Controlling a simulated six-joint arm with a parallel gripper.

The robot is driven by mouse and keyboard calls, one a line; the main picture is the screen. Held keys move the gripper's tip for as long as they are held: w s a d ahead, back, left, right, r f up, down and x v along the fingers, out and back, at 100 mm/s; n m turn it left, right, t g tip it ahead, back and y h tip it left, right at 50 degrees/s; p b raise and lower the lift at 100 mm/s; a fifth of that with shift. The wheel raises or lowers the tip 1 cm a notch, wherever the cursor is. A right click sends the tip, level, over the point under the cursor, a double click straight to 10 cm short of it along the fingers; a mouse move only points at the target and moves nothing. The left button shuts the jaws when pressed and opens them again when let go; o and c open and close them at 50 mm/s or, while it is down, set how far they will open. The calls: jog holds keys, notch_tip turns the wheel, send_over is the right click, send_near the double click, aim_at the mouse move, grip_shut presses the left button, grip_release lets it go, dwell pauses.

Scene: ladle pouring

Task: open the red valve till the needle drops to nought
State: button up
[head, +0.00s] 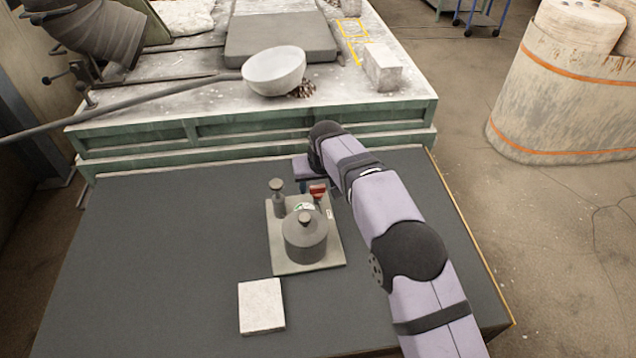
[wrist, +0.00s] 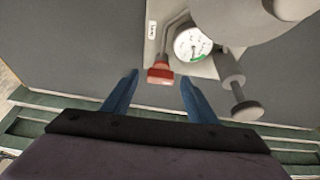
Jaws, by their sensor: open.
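The red valve handle (head: 318,190) stands at the back right of a pale base plate (head: 318,267) on the dark table. In the wrist view the red valve (wrist: 160,73) is just ahead of my gripper (wrist: 153,80), roughly between the two blue fingertips. The fingers are apart, and I cannot tell whether either touches the valve. In the head view my gripper is mostly hidden behind my own arm and the valve. The gauge (wrist: 192,44) has a white dial with a green band at its edge; its needle is too small to read surely.
A grey lidded pot (head: 305,240) and a grey knobbed post (head: 278,197) stand on the plate close to the valve. A white square tile (head: 261,306) lies in front. A long-handled ladle (head: 274,72) rests on the bench behind. The table's left side is clear.

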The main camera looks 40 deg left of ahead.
jog(key=c, duration=1.1)
jog(key=shift+o, duration=0.2)
jog(key=shift+n, duration=0.4)
jog(key=n, duration=0.1)
jog(key=n+g, duration=0.1)
jog(key=n, duration=0.1)
jog(key=shift+w+d+y, duration=0.1)
jog(key=shift+w+y, duration=0.1)
jog(key=shift+y, duration=0.2)
jog(key=shift+r+n+g+p, duration=0.1)
jog(key=shift+n+g+p, duration=0.55)
jog(key=shift+n, duration=0.55)
jog(key=n+p, duration=0.2)
jog(key=p, duration=0.1)
jog(key=shift+w+r+g+y, duration=0.15)
jog(key=shift+r+g+y, duration=0.05)
jog(key=shift+g+y, duration=0.15)
jog(key=shift+p, duration=0.55)
jog(key=shift+f+n+p, duration=0.25)
jog(key=shift+n+p, duration=0.15)
jog(key=shift+p, duration=0.05)
jog(key=o, duration=1.1)
jog(key=shift+c, duration=0.2)
